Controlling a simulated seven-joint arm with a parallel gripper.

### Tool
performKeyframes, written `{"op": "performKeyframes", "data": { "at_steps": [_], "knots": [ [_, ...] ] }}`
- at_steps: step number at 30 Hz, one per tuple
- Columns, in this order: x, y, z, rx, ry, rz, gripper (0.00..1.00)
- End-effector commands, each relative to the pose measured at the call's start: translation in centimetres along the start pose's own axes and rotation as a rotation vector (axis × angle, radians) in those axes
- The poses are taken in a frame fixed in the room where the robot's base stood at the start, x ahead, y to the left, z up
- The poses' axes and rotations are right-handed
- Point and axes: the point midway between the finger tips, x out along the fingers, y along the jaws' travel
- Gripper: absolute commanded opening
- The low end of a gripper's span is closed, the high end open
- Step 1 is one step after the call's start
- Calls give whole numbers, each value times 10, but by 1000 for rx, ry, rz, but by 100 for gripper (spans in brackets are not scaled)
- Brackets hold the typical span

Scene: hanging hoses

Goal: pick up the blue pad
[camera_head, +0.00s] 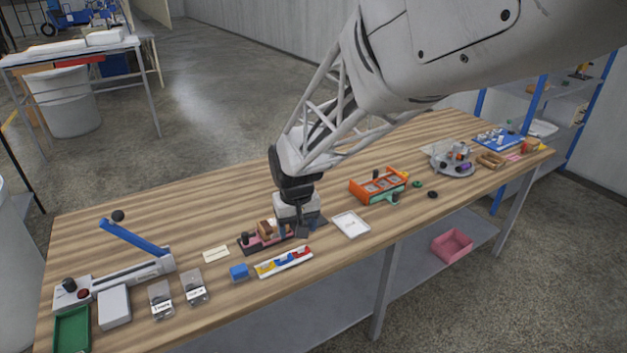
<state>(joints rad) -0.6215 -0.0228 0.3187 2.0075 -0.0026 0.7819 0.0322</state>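A small blue block (239,271), the likely blue pad, lies on the wooden table near its front edge, left of a white tray with coloured pieces (284,262). My gripper (294,232) points down over the table, to the right of and behind the blue block, clear of it. It is beside a pink holder with a brown piece (264,237). The fingertips are small and partly hidden, so I cannot tell whether they are open or hold anything. A little blue shows at the left fingertip.
A white dish (350,224) lies right of my gripper, with an orange rack (378,186) beyond it. A label card (216,254) and two clear boxes (194,288) are to the left. A blue-armed device (134,238) stands at the far left. The table's back middle is clear.

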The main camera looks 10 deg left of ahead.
Motion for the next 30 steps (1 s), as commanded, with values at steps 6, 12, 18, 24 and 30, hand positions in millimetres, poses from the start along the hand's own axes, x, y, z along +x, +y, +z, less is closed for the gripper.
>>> {"op": "performKeyframes", "data": {
  "at_steps": [6,12,18,24,30],
  "knots": [
    [48,-65,-35,-89,-29,-4,66],
    [87,-117,-56,-155,-46,-5,66],
    [107,-144,-64,-189,-56,-5,66],
    [111,-150,-65,-195,-56,-6,66],
    [111,-149,-65,-195,-56,-6,66]
  ]
}}
